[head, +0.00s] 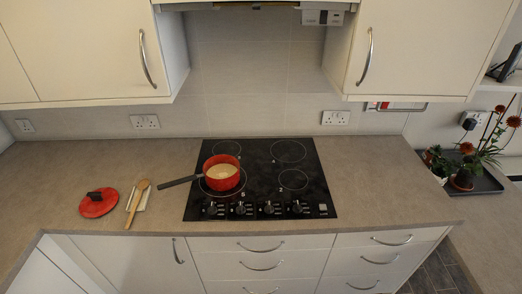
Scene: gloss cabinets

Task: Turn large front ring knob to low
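A black glass hob (262,192) is set in the worktop. A row of several dark knobs runs along its front edge: a far left knob (212,208), a second knob (240,208), a third knob (268,207) and a far right knob (297,207). Their settings and markings are too small to read. A red pan (222,172) with pale contents stands on the front left ring and covers most of it; its dark handle points left. The front right ring (293,179) is bare and looks smaller than the back right ring (288,151). Neither gripper is in view.
A red lid (98,203) with a black knob and a wooden spoon (136,204) on a pale rest lie left of the hob. Potted plants (463,174) stand on a dark tray at the right. The worktop (375,185) right of the hob is clear. Wall cupboards hang above.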

